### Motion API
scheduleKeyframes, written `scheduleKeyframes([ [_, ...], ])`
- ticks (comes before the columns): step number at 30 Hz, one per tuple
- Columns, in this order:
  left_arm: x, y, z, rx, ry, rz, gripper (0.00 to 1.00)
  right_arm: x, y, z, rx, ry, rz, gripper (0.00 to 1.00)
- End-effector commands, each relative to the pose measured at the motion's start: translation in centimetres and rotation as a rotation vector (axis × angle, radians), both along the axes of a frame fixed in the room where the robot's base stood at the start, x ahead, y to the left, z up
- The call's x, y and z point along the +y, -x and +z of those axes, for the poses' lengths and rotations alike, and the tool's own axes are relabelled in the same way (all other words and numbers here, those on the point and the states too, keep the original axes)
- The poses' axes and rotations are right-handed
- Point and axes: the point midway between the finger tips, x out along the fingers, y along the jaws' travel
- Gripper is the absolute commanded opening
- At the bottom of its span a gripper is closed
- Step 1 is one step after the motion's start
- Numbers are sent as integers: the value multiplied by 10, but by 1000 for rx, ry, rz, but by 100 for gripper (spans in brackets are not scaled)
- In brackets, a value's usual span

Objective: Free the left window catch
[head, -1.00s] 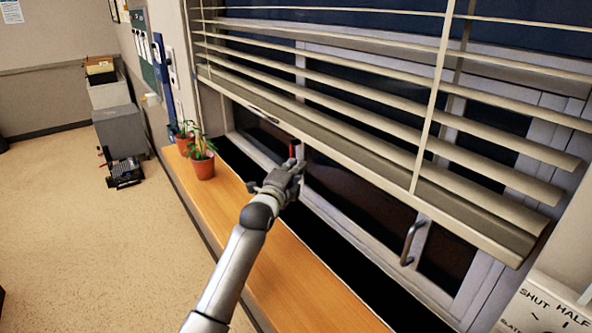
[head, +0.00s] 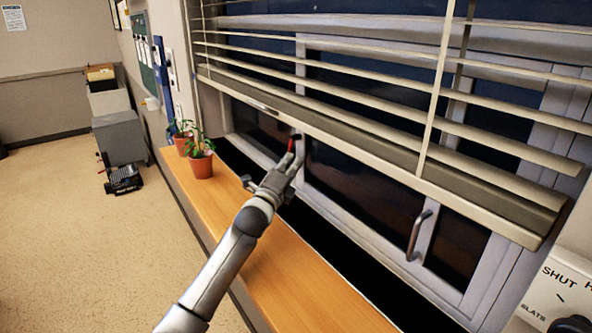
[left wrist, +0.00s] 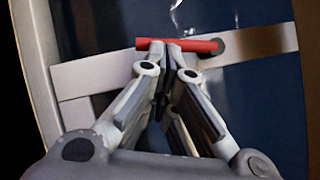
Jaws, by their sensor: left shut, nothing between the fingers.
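The left window catch is a short red bar (head: 291,146) on the pale window frame, just under the blind's bottom rail. In the left wrist view the red bar (left wrist: 205,46) lies crosswise over a pale frame strip, with a dark round end at the right. My left gripper (head: 297,152) reaches it from below, fingers shut and empty. In the left wrist view the fingertips (left wrist: 165,45) overlap the left part of the bar; I cannot tell whether they touch it. My right gripper is out of view.
The slatted blind (head: 400,165) hangs close above my left gripper. A grey window handle (head: 418,235) is at the right. Two potted plants (head: 201,165) stand on the wooden sill (head: 225,205). A white dial box (head: 560,295) is at lower right.

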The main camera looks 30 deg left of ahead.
Motion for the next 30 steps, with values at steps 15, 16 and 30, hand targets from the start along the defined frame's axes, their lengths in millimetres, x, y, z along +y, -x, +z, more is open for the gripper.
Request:
scheduleKeyframes([
  [15,22,-9,-5,3,2,1,0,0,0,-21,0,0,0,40],
  [16,23,-10,-5,2,1,0,0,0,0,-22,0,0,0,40],
  [30,40,-17,-1,-47,-115,0,0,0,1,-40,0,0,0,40],
])
